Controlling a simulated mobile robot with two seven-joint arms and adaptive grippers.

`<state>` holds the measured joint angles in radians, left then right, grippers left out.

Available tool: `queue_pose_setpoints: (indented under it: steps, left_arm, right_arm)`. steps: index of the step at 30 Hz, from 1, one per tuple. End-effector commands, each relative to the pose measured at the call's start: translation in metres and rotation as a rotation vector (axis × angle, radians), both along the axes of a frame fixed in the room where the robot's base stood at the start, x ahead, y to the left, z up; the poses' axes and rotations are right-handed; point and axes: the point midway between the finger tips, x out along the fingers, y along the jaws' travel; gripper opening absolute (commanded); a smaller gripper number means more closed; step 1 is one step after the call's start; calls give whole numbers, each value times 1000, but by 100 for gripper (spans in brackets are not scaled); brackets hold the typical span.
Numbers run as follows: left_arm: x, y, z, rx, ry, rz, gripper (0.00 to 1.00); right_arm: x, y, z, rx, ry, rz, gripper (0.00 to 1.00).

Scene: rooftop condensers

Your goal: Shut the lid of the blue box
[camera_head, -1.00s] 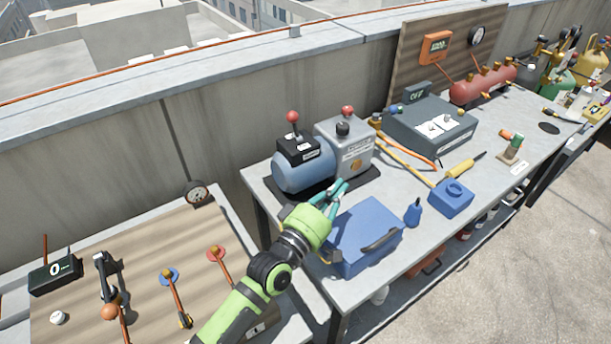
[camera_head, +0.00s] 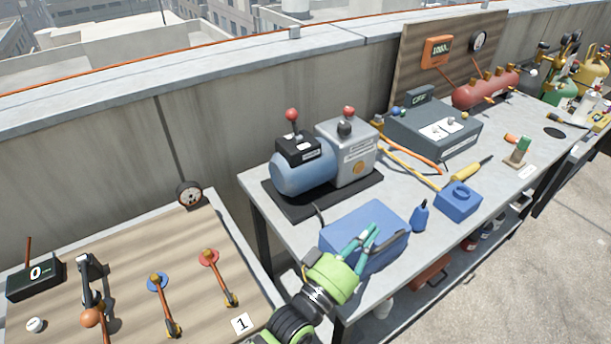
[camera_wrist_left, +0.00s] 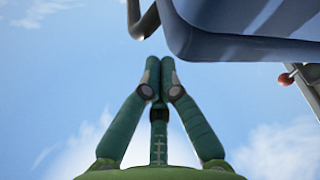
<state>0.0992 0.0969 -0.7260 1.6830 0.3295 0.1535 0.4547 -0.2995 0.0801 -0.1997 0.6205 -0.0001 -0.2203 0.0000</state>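The blue box (camera_head: 350,218) sits on the metal workbench in the head view, its broad lid face toward me. I cannot tell there whether the lid is fully down. Contact is unclear. My right gripper is not in view.
A blue-grey pump (camera_head: 303,172) stands behind the box. A small blue bottle (camera_head: 420,216) and a blue container (camera_head: 458,200) stand close on its right. A lower wooden board (camera_head: 120,262) with levers is at the left.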

Motion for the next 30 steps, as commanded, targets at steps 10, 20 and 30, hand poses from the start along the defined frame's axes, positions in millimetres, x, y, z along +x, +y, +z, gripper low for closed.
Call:
queue_pose_setpoints:
  steps: [10, 20, 30]
  left_arm:
    - [-3, -3, -6, 36, -46, -1, 0]
    - [-3, -3, -6, 36, -46, -1, 0]
    - [-28, 19, -17, 38, -43, 0, 0]
  right_arm:
    - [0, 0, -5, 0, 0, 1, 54]
    - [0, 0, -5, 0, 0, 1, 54]
    - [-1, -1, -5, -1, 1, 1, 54]
